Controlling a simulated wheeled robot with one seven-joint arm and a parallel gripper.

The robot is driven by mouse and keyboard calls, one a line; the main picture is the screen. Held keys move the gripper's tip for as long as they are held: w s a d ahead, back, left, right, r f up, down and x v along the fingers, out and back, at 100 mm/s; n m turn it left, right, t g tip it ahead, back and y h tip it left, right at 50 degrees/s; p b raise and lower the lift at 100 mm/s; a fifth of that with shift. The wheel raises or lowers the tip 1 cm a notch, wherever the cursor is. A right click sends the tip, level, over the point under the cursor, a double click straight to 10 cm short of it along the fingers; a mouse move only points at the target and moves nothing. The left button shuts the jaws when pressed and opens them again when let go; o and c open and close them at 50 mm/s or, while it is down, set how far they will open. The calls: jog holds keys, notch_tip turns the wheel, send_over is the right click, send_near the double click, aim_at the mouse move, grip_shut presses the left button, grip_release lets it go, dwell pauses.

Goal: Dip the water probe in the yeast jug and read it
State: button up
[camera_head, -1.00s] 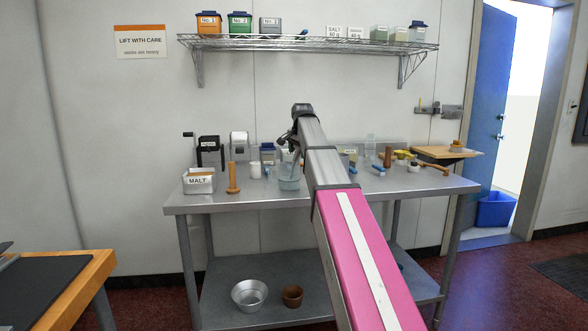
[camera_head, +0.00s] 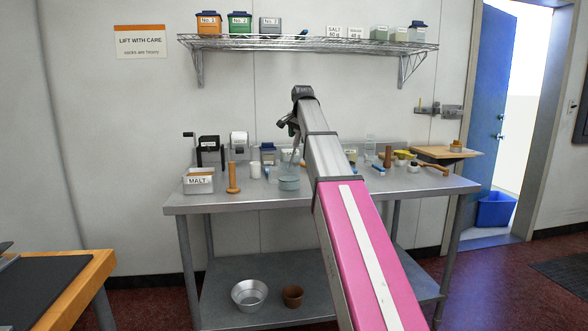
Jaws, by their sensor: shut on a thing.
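The yeast jug (camera_head: 289,183) appears to be the small pale blue-green vessel on the steel table, left of my arm. My gripper (camera_head: 291,131) is above it, small and dark at the end of my arm, shut on a thin grey probe (camera_head: 295,152). The probe hangs down, slightly tilted, toward the jug. I cannot tell whether its lower end is inside the jug or just above or behind it. Any reading on the probe is too small to see.
The steel table (camera_head: 330,197) also holds a MALT box (camera_head: 199,183), a wooden pestle-like tool (camera_head: 233,180), a white cup (camera_head: 255,170) and several tools at right. A wire shelf (camera_head: 310,43) with bins hangs above.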

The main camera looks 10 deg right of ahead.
jog(key=shift+r, duration=3.9)
jog(key=w+a+r+g+h, duration=0.2)
jog(key=a, duration=0.1)
jog(key=shift+w+r+n, duration=0.25)
jog(key=shift+w+n, duration=0.05)
jog(key=shift+w, duration=0.05)
